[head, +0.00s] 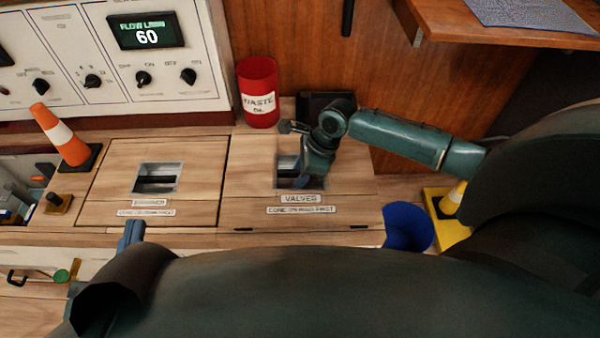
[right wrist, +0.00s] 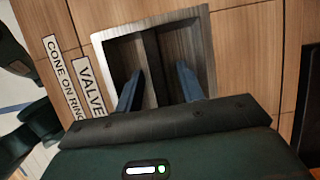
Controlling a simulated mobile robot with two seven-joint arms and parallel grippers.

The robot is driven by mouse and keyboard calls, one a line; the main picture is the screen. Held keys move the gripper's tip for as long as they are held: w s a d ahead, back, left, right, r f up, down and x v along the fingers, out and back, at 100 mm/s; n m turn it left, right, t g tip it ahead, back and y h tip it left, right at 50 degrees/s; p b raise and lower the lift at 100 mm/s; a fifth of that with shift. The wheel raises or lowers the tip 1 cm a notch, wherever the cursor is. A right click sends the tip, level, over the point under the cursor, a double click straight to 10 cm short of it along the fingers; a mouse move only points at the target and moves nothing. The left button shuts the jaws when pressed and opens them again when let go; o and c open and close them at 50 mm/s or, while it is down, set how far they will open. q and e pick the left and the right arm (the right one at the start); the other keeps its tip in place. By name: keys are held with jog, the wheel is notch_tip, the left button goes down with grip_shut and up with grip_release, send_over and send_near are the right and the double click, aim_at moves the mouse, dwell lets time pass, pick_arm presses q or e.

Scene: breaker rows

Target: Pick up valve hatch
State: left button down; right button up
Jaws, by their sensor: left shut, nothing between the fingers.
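The valve hatch (head: 345,185) is a wooden lid labelled VALVES, lying flat in the counter. It has a square metal-rimmed recess with a dark bar across it, seen closely in the right wrist view (right wrist: 152,55). My right gripper (head: 303,178) is over this recess, pointing down. In the right wrist view its two blue fingers (right wrist: 158,88) are apart, one on each side of the bar. I cannot tell whether they touch it. My left gripper (head: 132,234) is shut and empty at the counter's front edge, partly hidden by my arm.
A second hatch (head: 108,180) with its own recess lies to the left. A red waste can (head: 259,92) stands behind the valve hatch. An orange cone (head: 60,135) is at left, a blue cup (head: 408,227) at right, and a yellow cone (head: 453,198) beyond it.

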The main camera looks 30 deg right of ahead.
dwell(0.3)
grip_shut()
dwell(1.2)
jog(key=shift+w, duration=0.1)
